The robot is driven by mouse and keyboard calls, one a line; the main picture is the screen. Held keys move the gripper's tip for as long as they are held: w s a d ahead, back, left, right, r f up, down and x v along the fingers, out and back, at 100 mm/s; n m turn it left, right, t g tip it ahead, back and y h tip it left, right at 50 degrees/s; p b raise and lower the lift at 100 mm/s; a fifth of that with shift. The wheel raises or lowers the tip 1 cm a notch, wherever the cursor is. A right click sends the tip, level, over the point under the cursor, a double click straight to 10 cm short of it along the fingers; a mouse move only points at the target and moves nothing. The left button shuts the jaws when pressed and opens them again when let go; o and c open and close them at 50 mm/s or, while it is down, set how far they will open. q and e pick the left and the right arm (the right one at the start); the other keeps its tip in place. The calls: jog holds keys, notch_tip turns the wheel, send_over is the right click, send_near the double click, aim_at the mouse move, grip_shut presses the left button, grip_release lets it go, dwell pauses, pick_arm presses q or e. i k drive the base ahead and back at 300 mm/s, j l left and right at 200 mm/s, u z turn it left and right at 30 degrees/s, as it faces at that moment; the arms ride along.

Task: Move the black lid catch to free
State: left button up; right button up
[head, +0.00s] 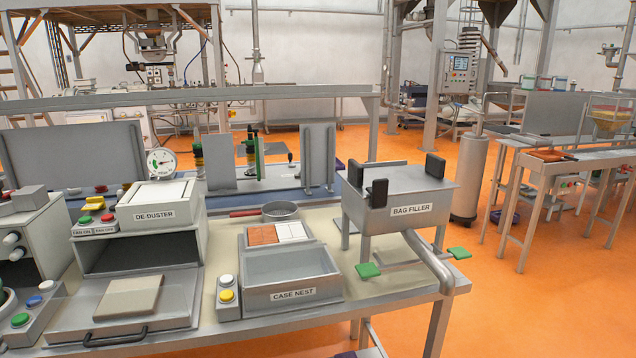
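The bag filler (410,212) is a grey hopper box with a printed label, standing on the table right of centre. Black upright blocks stand on it: one at its front left (376,194), one at its back left (355,173) and one at its back right (434,166). I cannot tell which black part is the lid catch, or its position. The de-duster (155,213) is a grey box with a pale top at the left; a tray with a black handle (115,338) sticks out in front of it. Neither of my grippers shows in the head view.
The case nest (293,295) is an open grey bin at the front centre, with red and white pieces behind it. A round pan (280,211) lies behind those. Green tabs (367,270) stick out below the bag filler. Button boxes stand at the left. Orange floor is open at the right.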

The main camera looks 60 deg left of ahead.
aim_at(379, 191)
jog(key=u, duration=1.55)
